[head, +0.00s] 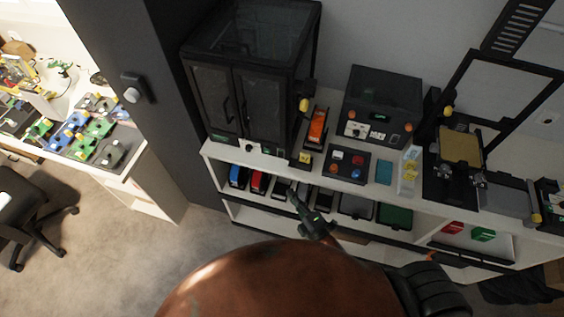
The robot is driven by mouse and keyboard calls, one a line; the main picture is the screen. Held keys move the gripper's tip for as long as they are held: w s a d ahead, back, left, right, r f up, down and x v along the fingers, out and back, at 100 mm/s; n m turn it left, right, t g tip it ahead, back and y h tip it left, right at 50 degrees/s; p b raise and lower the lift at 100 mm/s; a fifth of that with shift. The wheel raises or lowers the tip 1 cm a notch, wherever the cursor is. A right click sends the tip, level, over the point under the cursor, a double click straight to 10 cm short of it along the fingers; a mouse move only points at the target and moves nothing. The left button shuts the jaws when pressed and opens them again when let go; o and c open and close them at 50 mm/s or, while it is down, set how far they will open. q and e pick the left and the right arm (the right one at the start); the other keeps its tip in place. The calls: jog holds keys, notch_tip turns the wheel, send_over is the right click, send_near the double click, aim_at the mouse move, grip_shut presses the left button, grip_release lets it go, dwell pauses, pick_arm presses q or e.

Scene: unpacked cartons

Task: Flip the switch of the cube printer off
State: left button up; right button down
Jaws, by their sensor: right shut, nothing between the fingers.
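A tall black box-shaped enclosure (251,85) with two front doors and a clear top stands at the left end of the white shelf. It looks like the cube printer, though a smaller black boxy machine (384,98) stands further right. Small white and red controls (250,147) sit along the front under the doors; the switch and its position are too small to tell. My right gripper (294,195) is shut and empty, pointing up and left in front of the shelf, below and right of the enclosure, apart from it. My left gripper is out of view.
The white shelf (222,162) also bears an orange device (317,128), a control box with coloured buttons (347,164) and an open-frame printer (460,150). Bins fill the lower level. A dark pillar (140,60) stands left.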

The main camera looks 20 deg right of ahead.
jog(key=shift+n+t, duration=0.3)
jog(key=shift+n, duration=0.1)
notch_tip(320, 180, up, 4)
jog(key=shift+a, duration=0.1)
jog(key=shift+w, duration=0.1)
send_near(280, 154)
jog(key=w+a+f, duration=0.1)
jog(key=w+a, duration=0.2)
jog(key=a, duration=0.1)
jog(key=w, duration=0.1)
jog(key=d, duration=0.1)
jog(key=w+p, duration=0.1)
jog(key=shift+w+d+f, duration=0.2)
jog(key=shift+w+f, duration=0.1)
jog(key=shift+w+d+f, duration=0.1)
jog(key=shift+w+d, duration=0.15)
jog(key=shift+w, duration=0.05)
